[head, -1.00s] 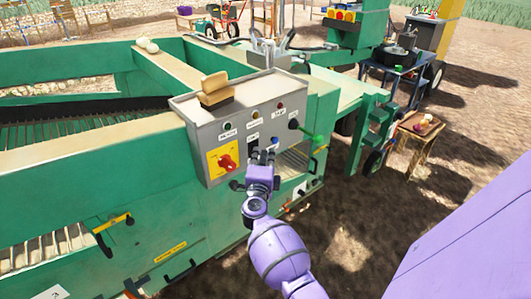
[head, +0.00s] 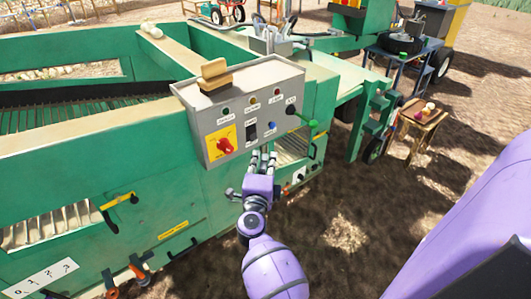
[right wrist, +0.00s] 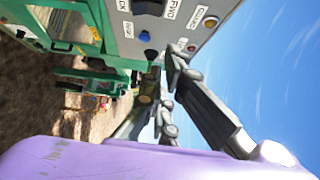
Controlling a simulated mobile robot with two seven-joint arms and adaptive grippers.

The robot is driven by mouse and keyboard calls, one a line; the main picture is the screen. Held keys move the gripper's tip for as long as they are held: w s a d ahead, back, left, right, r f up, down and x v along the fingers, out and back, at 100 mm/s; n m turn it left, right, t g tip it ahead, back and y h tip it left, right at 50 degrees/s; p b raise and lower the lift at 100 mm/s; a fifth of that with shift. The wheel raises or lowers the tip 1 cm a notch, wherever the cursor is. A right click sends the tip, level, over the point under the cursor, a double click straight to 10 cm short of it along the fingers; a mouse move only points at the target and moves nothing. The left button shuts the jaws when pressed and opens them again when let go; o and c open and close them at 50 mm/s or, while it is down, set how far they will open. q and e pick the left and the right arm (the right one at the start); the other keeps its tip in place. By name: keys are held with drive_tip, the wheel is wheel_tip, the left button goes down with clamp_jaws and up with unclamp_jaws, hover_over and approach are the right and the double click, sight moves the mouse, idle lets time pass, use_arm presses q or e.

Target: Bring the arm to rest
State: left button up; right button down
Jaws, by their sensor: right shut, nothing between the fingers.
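My right gripper (head: 262,160) is shut and empty. In the head view it is in front of the green machine (head: 185,205), just below the lower edge of the grey control box (head: 282,92). The box carries a red rotary knob (head: 225,146) on a yellow plate, a black switch (head: 252,132), a blue button (head: 271,125) and a green-tipped lever (head: 312,123). In the right wrist view the fingers (right wrist: 160,90) are close below the panel (right wrist: 190,55), where the blue button (right wrist: 144,36) shows. I cannot tell whether they touch it. My left gripper is out of view.
Bare ground (head: 345,215) lies open to the right of the machine.

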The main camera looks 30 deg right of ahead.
drive_tip(key=shift+w+a, duration=0.1)
idle(0.3)
drive_tip(key=w+a+r+n+t+y, duration=0.2)
drive_tip(key=a+r+n+t+y, duration=0.3)
drive_tip(key=a+n, duration=0.45)
drive_tip(key=s+a+f+n+g+y+p, duration=0.1)
drive_tip(key=s+a+f+n+y+p, duration=0.1)
drive_tip(key=s+a+f+n+y, duration=0.55)
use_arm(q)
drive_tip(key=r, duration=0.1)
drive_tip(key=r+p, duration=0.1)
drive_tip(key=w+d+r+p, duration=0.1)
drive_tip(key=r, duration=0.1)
use_arm(e)
drive_tip(key=s+f+n+g, duration=0.3)
drive_tip(key=s+f, duration=0.2)
drive_tip(key=s, duration=0.6)
drive_tip(key=s+d+f+n+g, duration=0.1)
drive_tip(key=s+f+n+g, duration=0.2)
drive_tip(key=s+f, duration=0.3)
drive_tip(key=s+f+n+g, duration=0.3)
drive_tip(key=s+f, duration=0.3)
drive_tip(key=s, duration=1.1)
drive_tip(key=shift+d+f+n, duration=0.15)
drive_tip(key=shift+d+n, duration=0.1)
drive_tip(key=shift+n, duration=0.25)
